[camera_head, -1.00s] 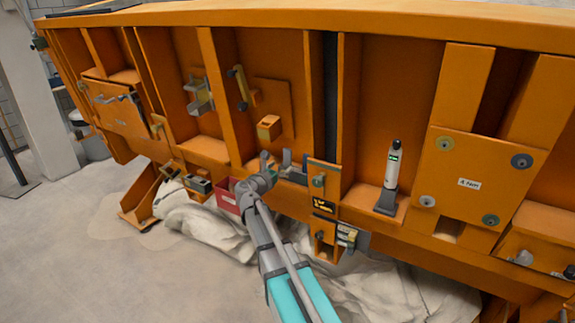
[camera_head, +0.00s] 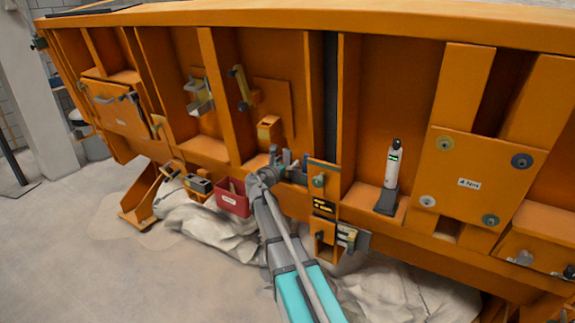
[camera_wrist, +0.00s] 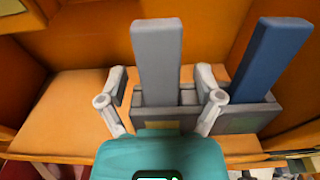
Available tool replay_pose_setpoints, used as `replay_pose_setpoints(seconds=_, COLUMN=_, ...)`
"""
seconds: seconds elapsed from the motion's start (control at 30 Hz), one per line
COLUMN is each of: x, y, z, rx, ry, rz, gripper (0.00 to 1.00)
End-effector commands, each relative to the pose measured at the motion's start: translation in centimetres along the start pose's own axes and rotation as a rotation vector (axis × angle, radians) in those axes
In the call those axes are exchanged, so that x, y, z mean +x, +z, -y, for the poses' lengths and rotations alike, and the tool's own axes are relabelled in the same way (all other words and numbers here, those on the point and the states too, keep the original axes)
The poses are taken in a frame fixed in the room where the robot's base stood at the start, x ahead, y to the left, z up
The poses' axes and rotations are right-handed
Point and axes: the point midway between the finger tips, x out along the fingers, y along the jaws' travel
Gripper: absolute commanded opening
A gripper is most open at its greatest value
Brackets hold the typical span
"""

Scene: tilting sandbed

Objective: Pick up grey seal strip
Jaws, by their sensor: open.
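The grey seal strip (camera_wrist: 158,60) stands upright in a grey slotted holder (camera_wrist: 243,119) in the wrist view. My gripper (camera_wrist: 160,86) is open, with one finger on each side of the strip. Gaps show between the fingers and the strip, and nothing is held. In the head view my gripper (camera_head: 272,172) is at the orange frame's ledge beside the holder. The strip is too small there to make out surely.
A blue strip (camera_wrist: 270,60) stands in the same holder, close to the right finger. Orange frame walls (camera_wrist: 90,37) rise behind and beside it. A grey-white cylinder (camera_head: 391,167) stands farther right.

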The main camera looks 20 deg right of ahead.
Motion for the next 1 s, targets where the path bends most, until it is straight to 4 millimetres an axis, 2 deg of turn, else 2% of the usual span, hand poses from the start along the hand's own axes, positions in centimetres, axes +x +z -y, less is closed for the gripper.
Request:
replay_pose_setpoints(seconds=0.1, x=-0.01, y=0.0, z=0.0, rx=0.0, ry=0.0, rz=0.0, gripper=0.82)
replay_pose_setpoints(seconds=0.53, x=0.0, y=0.0, z=-0.01, rx=0.0, ry=0.0, rz=0.0, gripper=0.03)
replay_pose_setpoints(seconds=0.57, x=0.0, y=0.0, z=-0.01, rx=0.0, ry=0.0, rz=0.0, gripper=0.0)
replay_pose_setpoints(seconds=1.0, x=0.0, y=0.29, z=0.0, rx=0.0, ry=0.0, rz=0.0, gripper=0.0)
